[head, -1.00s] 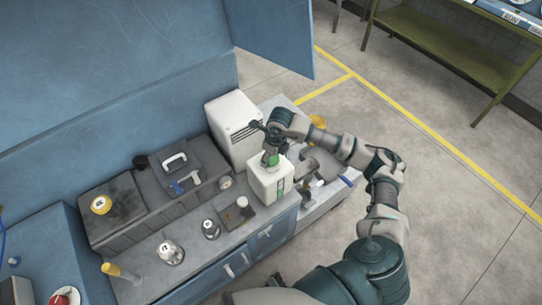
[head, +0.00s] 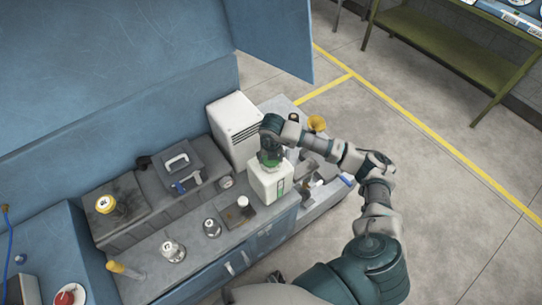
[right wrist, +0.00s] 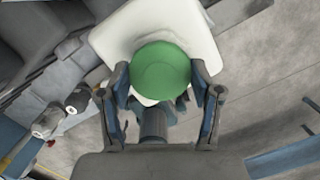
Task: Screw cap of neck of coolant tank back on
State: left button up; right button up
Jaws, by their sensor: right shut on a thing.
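The white coolant tank (head: 268,184) stands upright on the grey bench top, with a green label on its side. It also shows in the right wrist view (right wrist: 195,32). The round green cap (right wrist: 160,72) is at the tank's neck, between my right gripper's fingers. My right gripper (head: 270,160) is above the tank and comes down on it from the top. In the right wrist view the right gripper (right wrist: 163,80) is shut on the green cap, one finger on each side. The neck and its thread are hidden under the cap. My left gripper does not show.
A white vented box (head: 235,128) stands behind the tank. A grey toolbox (head: 178,165) and several small bottles, one a clear flask (head: 172,250), stand to the left. A yellow funnel (head: 316,123) and other items are to the right. The floor at right is open.

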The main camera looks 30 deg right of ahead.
jog(key=shift+d+m, duration=0.1)
jog(key=shift+m, duration=0.3)
jog(key=m, duration=0.1)
jog(key=m+p, duration=0.1)
jog(key=m, duration=0.1)
jog(key=shift+w+r+m, duration=0.1)
jog(key=shift+r+m, duration=0.1)
jog(key=shift+m, duration=0.1)
jog(key=shift+f+m+g+h, duration=0.15)
jog(key=shift+m+g+h, duration=0.15)
jog(key=shift+m, duration=0.5)
jog(key=m+p, duration=0.2)
jog(key=m, duration=0.1)
jog(key=shift+m, duration=0.4)
jog(key=shift+m+g, duration=0.3)
jog(key=shift+m, duration=0.3)
